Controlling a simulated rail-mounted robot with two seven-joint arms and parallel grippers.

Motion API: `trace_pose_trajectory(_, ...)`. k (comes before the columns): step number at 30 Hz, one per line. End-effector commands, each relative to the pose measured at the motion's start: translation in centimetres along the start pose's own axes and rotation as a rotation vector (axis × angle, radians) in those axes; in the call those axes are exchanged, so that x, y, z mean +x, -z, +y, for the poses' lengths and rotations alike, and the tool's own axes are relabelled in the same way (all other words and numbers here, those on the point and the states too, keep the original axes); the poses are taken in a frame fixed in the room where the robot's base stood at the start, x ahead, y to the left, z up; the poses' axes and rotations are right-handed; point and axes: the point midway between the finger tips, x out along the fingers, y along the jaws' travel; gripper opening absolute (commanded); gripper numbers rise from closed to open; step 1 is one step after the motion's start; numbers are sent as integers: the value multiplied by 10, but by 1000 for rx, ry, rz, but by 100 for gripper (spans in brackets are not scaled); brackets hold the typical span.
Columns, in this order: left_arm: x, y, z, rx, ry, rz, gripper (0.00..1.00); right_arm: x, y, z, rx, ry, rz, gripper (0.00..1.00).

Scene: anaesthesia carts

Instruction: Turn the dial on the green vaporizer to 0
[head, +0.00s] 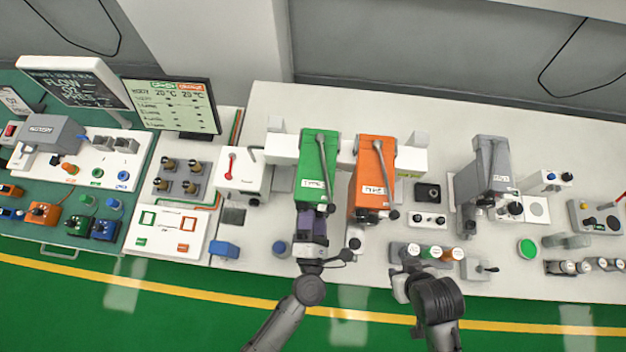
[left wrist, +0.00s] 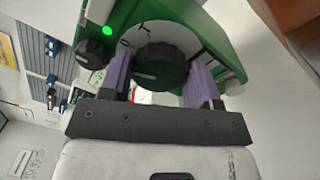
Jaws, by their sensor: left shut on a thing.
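The green vaporizer (head: 316,163) stands on the white bench next to the orange vaporizer (head: 371,178). In the left wrist view its black dial (left wrist: 166,68) sits on a pale scale plate (left wrist: 200,32) with dark marks; what looks like a 0 shows at the dial's upper left. A light mark on the dial lies toward its lower left. My left gripper (head: 311,217) is at the vaporizer's front, and its purple fingers (left wrist: 160,80) are shut on the dial from both sides. My right gripper (head: 408,258) is near the bench's front edge; its fingers are too small to read.
A small black knob (left wrist: 92,53) and a lit green lamp (left wrist: 107,31) sit beside the dial. A grey vaporizer (head: 490,165) stands to the right. A row of coloured-top items (head: 430,254) lies by my right gripper. A blue block (head: 224,249) is at the front left.

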Motion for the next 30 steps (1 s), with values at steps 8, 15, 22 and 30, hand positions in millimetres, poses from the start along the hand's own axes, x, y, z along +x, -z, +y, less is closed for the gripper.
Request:
trace_pose_trajectory(8,0,0,0,125,-6,1,33,-9,3,0,0,0,0,43)
trace_pose_trajectory(15,0,0,-1,170,-8,1,33,-11,3,1,-3,-2,-1,43)
trace_pose_trajectory(22,0,0,-1,177,-8,1,33,-11,3,3,-8,-7,-1,43)
trace_pose_trajectory(30,0,0,-1,176,-8,1,61,-11,3,3,-8,-7,-1,43)
